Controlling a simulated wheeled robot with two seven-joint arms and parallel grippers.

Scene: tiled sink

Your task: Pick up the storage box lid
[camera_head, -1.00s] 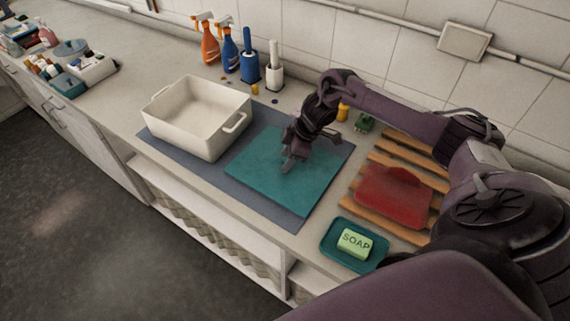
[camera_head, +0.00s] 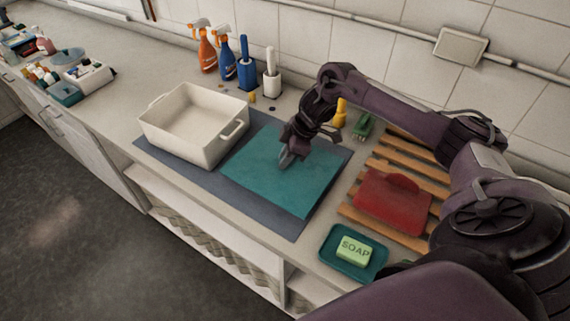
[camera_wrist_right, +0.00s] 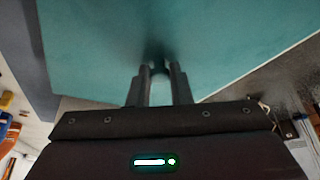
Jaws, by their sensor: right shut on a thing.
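The storage box lid is a flat teal panel (camera_head: 275,190) lying on the grey mat in front of the wall in the head view. It fills much of the right wrist view (camera_wrist_right: 230,50). My right gripper (camera_head: 287,160) points down at the middle of the lid and is shut on it. In the wrist view its two fingers (camera_wrist_right: 160,68) come together at the lid's surface; the small part between the fingertips is mostly hidden. I cannot tell any gap under the lid. My left gripper is not in view.
A white open box (camera_head: 190,130) stands left of the lid, on the grey mat (camera_head: 265,222). A red cutting board (camera_head: 392,203) lies on a wooden slatted rack to the right. A soap in a teal dish (camera_head: 332,262) sits at the front. Spray bottles (camera_head: 227,58) and brushes stand behind.

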